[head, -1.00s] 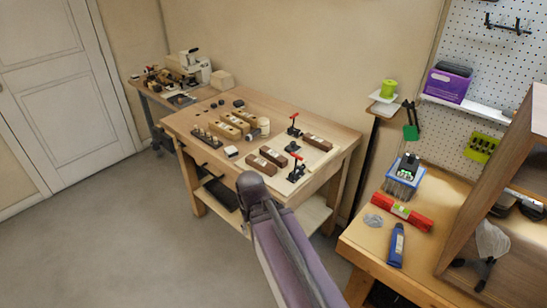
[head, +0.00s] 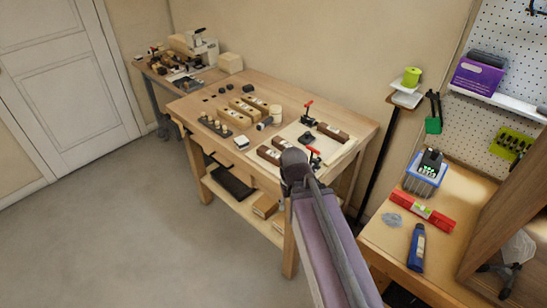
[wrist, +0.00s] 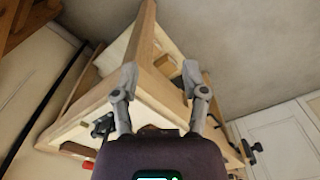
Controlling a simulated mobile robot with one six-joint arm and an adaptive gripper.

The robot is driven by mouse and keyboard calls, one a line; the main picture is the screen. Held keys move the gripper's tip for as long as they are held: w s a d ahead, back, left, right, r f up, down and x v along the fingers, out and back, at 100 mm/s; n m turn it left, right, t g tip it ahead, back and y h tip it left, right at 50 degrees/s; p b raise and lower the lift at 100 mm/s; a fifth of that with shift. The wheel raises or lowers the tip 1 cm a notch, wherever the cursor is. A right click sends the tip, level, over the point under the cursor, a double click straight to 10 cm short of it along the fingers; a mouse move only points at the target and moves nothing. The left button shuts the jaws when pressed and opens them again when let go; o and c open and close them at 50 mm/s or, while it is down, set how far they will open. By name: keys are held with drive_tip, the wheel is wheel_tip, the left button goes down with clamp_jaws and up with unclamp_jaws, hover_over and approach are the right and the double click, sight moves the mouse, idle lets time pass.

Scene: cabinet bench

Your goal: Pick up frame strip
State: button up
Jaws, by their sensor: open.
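Dark brown wooden strips with pale labels lie on the workbench in the head view. The bench's wooden edge and leg show beyond the fingers. In the head view my arm covers part of the bench's front right, and the fingers cannot be made out there.
The workbench (head: 345,112) also holds light wooden blocks (head: 243,108), red-handled clamps (head: 308,112) and a row of small pegs (head: 215,125). A lower shelf (head: 240,207) is beneath. A right-hand bench carries a red level (head: 422,212) and a blue bottle (head: 416,247). Open floor lies left.

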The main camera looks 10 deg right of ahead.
drive_tip(key=o, duration=0.6)
drive_tip(key=shift+w, duration=0.15)
drive_tip(key=shift+c, duration=0.2)
wheel_tip(320, 180, up, 8)
drive_tip(key=n+p, duration=0.8)
hover_over(273, 154)
drive_tip(key=shift+d+r, duration=0.1)
drive_tip(key=shift+d, duration=0.2)
wheel_tip(273, 154, down, 9)
drive_tip(key=b, duration=0.8)
drive_tip(key=shift+r, duration=0.2)
drive_tip(key=shift+f+b, duration=0.1)
drive_tip(key=shift+b, duration=0.2)
drive_tip(key=shift+a+f+b, duration=0.2)
drive_tip(key=shift+f+b, duration=2.3)
drive_tip(key=shift+f, duration=0.05)
